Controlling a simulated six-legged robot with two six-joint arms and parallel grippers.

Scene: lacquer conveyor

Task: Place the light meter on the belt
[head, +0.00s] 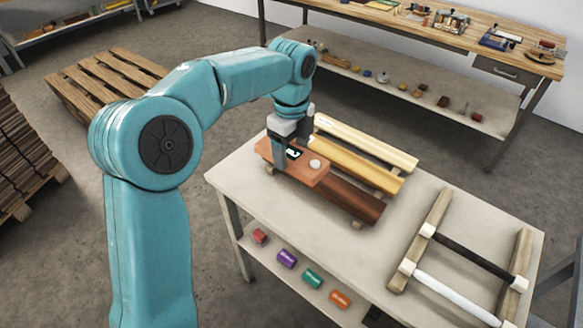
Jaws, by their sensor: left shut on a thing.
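The light meter (315,174) is a flat orange-brown block with a small dark display and a round white knob. My left gripper (289,152) reaches down from above and is shut on its left part. The meter is over the left part of a dark red-brown bar (345,198) on the pale table. I cannot tell whether it touches the bar. A yellow bar (365,168) and a cream bar (375,148) lie parallel behind it. I cannot make out a clear belt. My right gripper is out of view.
A wooden frame (437,215) with a black roller (475,255) and a white roller (455,297) stands on the table's right side. A cluttered workbench (520,63) stands behind; a pallet (85,88) lies at left.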

